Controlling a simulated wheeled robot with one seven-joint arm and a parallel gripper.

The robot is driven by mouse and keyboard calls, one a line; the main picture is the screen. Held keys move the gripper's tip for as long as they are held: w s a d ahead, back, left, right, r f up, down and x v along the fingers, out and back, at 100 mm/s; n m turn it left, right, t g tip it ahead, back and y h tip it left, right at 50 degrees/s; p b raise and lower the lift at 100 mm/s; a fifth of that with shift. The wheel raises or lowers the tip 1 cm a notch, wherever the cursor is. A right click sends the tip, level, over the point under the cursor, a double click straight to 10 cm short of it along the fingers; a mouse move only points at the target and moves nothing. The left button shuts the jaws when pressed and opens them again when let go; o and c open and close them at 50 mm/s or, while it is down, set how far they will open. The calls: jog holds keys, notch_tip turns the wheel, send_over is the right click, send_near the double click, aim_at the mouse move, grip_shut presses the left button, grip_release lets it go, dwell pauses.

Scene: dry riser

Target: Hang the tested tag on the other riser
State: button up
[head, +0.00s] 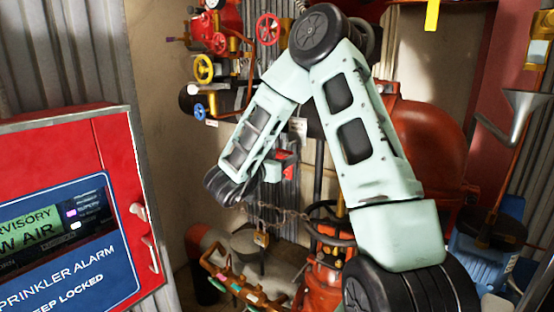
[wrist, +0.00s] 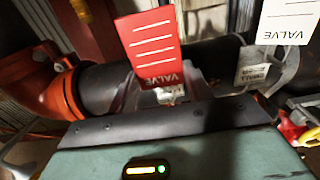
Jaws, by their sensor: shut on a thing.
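In the wrist view a red tag (wrist: 152,45) with white lines and the upside-down word VALVE stands at my gripper (wrist: 170,95). My gripper is shut on its lower end, at a small pale fitting. Behind it a dark horizontal riser pipe (wrist: 105,78) joins an orange-red flanged fitting (wrist: 50,88). A grey tag (wrist: 254,66) hangs at the right part of the pipe; its lettering is hard to read. A white tag (wrist: 290,22) reading VALVE is at the upper right. I cannot tell which tag is the tested one. In the head view my arm hides much of the pipework.
A red alarm cabinet (head: 118,150) fills the left of the head view. Valves with a red handwheel (head: 268,29) and a yellow one (head: 203,69) are at the back. A large orange-red vessel (head: 425,145) stands behind my arm. A chain with a padlock (head: 261,239) hangs below.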

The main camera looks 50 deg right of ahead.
jog(key=shift+d, duration=0.75)
jog(key=shift+w+d+f, duration=0.15)
jog(key=shift+d+f, duration=0.3)
jog(key=shift+d, duration=0.15)
jog(key=o, duration=1)
jog(key=s+a+b, duration=0.1)
jog(key=a+b, duration=0.4)
jog(key=a, duration=1.2)
jog(key=shift+s+a+b, duration=0.15)
jog(key=shift+s+b, duration=0.05)
jog(key=shift+b, duration=0.1)
